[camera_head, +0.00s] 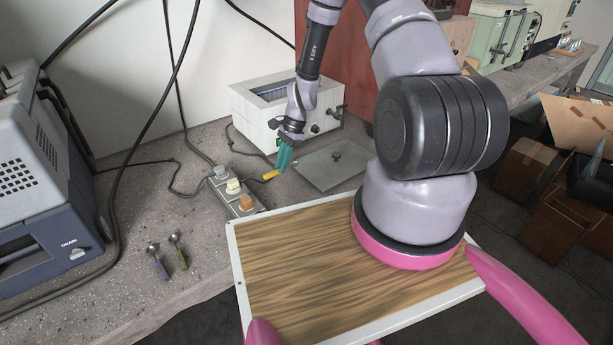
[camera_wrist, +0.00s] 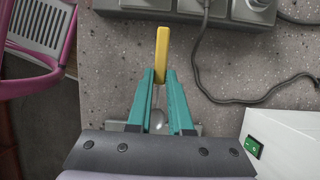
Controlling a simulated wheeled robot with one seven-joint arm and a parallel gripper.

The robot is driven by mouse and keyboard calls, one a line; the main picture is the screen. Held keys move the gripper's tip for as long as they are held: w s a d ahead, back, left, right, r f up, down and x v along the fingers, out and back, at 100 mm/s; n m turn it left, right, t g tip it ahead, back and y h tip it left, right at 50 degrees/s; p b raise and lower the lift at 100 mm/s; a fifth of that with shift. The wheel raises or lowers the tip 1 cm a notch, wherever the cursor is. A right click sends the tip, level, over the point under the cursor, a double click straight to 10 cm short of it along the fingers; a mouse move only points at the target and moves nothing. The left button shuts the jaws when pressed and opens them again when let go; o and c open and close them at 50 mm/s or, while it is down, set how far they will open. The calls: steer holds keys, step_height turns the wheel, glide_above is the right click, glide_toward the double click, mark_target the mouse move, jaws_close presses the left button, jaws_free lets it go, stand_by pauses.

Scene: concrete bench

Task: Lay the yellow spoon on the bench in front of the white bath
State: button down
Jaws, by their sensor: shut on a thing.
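The yellow spoon (camera_wrist: 161,52) is between the teal fingers of my gripper (camera_wrist: 160,84), its yellow handle pointing away toward the socket strip in the wrist view. Its metal bowl shows behind the fingertips, close to the palm. In the head view the spoon's yellow end (camera_head: 271,175) sticks out to the left of my gripper (camera_head: 283,160). The white bath (camera_head: 267,128) stands on the bench (camera_head: 205,150) against the wall, just behind my gripper. It also shows in the wrist view (camera_wrist: 285,140) at lower right. I cannot tell whether the spoon touches the bench.
A socket strip with plugs (camera_head: 237,193) lies left of my gripper, with black cables around it. A flat grey plate with a knob (camera_head: 322,168) lies to the right. Two small spoons (camera_head: 178,252) lie at the front left. A grey machine (camera_head: 45,180) stands at the left.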

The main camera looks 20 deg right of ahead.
mark_target(280, 192)
step_height(280, 192, down, 8)
steer(key=shift+f, duration=0.15)
stand_by(0.3)
steer(key=c, duration=0.8)
jaws_free()
steer(key=shift+f, duration=0.1)
steer(key=shift+c, duration=0.2)
steer(key=v, duration=1.2)
